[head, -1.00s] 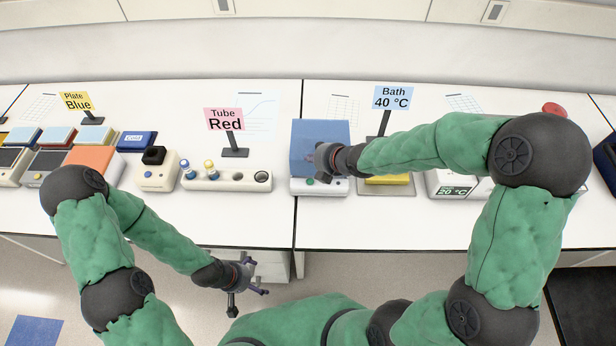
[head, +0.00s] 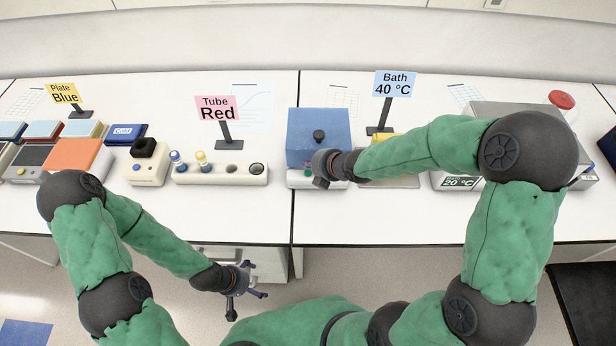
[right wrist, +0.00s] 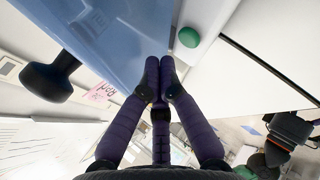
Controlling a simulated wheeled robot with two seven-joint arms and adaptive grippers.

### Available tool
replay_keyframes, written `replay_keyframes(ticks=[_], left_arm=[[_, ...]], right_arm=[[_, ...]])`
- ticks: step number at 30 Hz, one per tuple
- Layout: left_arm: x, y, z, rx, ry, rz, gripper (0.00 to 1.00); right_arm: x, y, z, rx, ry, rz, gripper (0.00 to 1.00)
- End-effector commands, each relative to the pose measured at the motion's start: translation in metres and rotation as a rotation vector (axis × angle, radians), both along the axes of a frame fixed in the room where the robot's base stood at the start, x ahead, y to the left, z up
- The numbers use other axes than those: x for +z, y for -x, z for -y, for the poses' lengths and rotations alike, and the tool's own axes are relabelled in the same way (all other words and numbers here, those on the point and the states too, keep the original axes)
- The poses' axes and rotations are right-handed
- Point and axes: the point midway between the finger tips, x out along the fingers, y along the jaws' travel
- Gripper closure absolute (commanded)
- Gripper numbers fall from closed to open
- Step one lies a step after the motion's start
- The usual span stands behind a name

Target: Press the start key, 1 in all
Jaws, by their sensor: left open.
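The blue-lidded device (head: 318,125) with a black knob (head: 319,136) on top stands on the right-hand bench, its white base at the front. The green round start key (right wrist: 188,37) shows on that white base in the right wrist view. My right gripper (head: 322,182) is at the device's front, partly covering the base and key in the head view. In the right wrist view its fingers (right wrist: 158,75) are together and empty, beside the blue lid and a little apart from the key in the picture; contact cannot be told. My left gripper (head: 254,280) is open and empty, low before the bench.
A white tube rack (head: 221,174) stands left of the device, behind it the Tube Red sign (head: 217,108). The Bath 40 °C sign (head: 394,84) stands to the right, with a yellow block (head: 388,140) partly hidden by my right arm. Bare bench lies in front.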

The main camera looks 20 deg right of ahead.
Motion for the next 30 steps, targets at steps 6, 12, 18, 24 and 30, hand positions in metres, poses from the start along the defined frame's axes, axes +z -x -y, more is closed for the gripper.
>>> replay_keyframes(ticks=[6, 12, 18, 24, 30], left_arm=[[-0.0135, 0.0000, 0.0000, 0.000, 0.000, 0.000, 0.00], [-0.0124, 0.0000, 0.0000, 0.000, 0.000, 0.000, 0.00], [-0.0124, 0.0000, 0.0000, 0.000, 0.000, 0.000, 0.00], [-0.0125, 0.0000, 0.0000, 0.000, 0.000, 0.000, 0.00], [-0.0125, 0.0000, 0.0000, 0.000, 0.000, 0.000, 0.00]], right_arm=[[-0.0124, -0.0001, -0.0001, 0.001, 0.000, 0.001, 1.00], [-0.0115, -0.0003, -0.0001, 0.001, 0.000, 0.001, 1.00], [-0.0115, -0.0003, -0.0001, 0.000, 0.000, 0.001, 1.00], [-0.0115, -0.0002, -0.0001, 0.000, 0.000, 0.001, 1.00], [-0.0117, -0.0002, -0.0001, 0.000, 0.000, 0.001, 1.00]])
